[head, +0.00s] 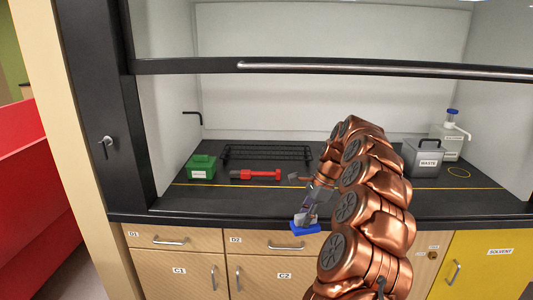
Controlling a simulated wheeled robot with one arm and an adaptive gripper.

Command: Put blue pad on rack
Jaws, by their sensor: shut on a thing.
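The blue pad (305,229) is a small flat block, low in the middle of the head view, in front of the counter's front edge. My gripper (306,219) reaches down from above and is shut on it; its fingers cover part of the pad's top. The rack (265,148) is a low black wire frame on the dark worktop at the back of the hood. It lies farther back than my gripper and to its left. Its visible part looks empty; my arm is close to its right end.
A red tool (256,175) lies in front of the rack. A green box (201,167) stands left of it. A grey waste bin (424,158) and a pump bottle (450,137) stand at the right. The hood's sash bar (300,67) crosses above. The worktop's front left is clear.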

